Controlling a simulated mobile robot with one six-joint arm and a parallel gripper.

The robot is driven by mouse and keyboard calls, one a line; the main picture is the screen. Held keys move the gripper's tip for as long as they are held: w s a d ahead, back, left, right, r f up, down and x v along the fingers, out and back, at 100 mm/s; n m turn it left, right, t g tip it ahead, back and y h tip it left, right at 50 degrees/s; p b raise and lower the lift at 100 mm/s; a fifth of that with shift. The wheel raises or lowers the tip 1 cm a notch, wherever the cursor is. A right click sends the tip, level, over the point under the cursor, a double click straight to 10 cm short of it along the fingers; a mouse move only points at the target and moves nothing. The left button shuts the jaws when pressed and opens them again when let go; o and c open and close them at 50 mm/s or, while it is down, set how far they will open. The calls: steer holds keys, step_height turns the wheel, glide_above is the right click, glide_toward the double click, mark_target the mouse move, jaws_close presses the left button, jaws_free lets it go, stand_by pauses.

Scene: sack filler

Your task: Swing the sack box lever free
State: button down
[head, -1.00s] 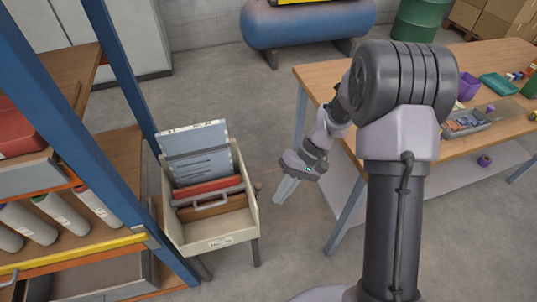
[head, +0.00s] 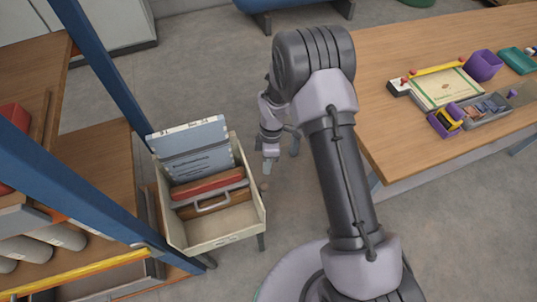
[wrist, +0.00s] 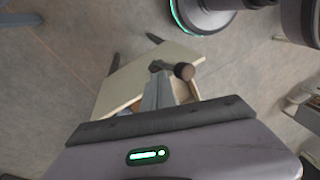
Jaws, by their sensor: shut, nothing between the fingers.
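The cream sack box (head: 215,235) stands on legs at left centre in the head view; its pale side also shows in the wrist view (wrist: 126,82). The lever's dark knob (wrist: 184,71) shows in the wrist view just beyond my fingertips. In the head view a small knob (head: 264,186) sits at the box's right side. My gripper (head: 267,167) is shut and empty, pointing down beside that right side, close to the knob. In the wrist view my gripper (wrist: 158,84) partly covers the lever's arm. I cannot tell whether the fingers touch it.
A blue-framed shelf (head: 75,175) stands close on the left. A wooden workbench (head: 400,130) with small trays is on the right.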

mark_target(262, 190)
steer(key=shift+s+a+f, duration=0.15)
steer(key=shift+s, duration=0.4)
steer(key=shift+s+a+f, duration=0.15)
steer(key=shift+s, duration=0.4)
steer(key=shift+s, duration=0.1)
